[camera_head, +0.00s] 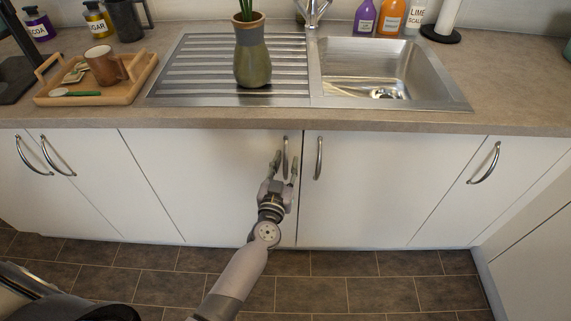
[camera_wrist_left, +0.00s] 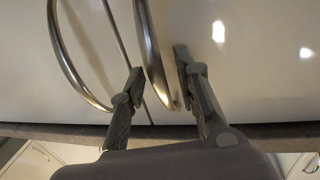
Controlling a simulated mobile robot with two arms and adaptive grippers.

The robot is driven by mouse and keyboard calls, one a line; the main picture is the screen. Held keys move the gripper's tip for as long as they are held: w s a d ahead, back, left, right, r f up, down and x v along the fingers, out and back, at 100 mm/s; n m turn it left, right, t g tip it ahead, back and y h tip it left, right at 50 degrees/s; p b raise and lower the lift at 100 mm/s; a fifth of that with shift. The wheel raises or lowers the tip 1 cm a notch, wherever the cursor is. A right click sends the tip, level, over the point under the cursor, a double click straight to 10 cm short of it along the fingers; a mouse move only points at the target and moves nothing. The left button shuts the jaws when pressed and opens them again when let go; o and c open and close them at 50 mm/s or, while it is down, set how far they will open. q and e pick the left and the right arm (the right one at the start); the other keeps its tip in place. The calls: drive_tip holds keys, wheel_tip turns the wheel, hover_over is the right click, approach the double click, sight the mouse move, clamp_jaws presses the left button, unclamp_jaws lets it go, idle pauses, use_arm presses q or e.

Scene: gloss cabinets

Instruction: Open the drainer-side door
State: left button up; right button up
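The drainer-side door (camera_head: 215,180) is a white gloss panel below the ribbed drainer (camera_head: 200,62), and it looks shut. Its curved metal handle (camera_head: 285,158) is upright near the door's right edge. My left gripper (camera_head: 285,165) is open at this handle, with one finger on each side of it. In the left wrist view the handle (camera_wrist_left: 150,55) runs between the two spread fingertips (camera_wrist_left: 157,75); I see a gap on both sides. The neighbouring door's handle (camera_wrist_left: 70,55) is to the left there. My right gripper is not in view.
The sink-side door (camera_head: 370,185) with its own handle (camera_head: 319,158) is just right of the gap. A vase (camera_head: 252,55) stands on the drainer. A wooden tray with a mug (camera_head: 105,65) is on the worktop at left. The tiled floor (camera_head: 345,290) before the doors looks clear.

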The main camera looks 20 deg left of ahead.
use_arm(q)
clamp_jaws()
idle(0.4)
idle(0.5)
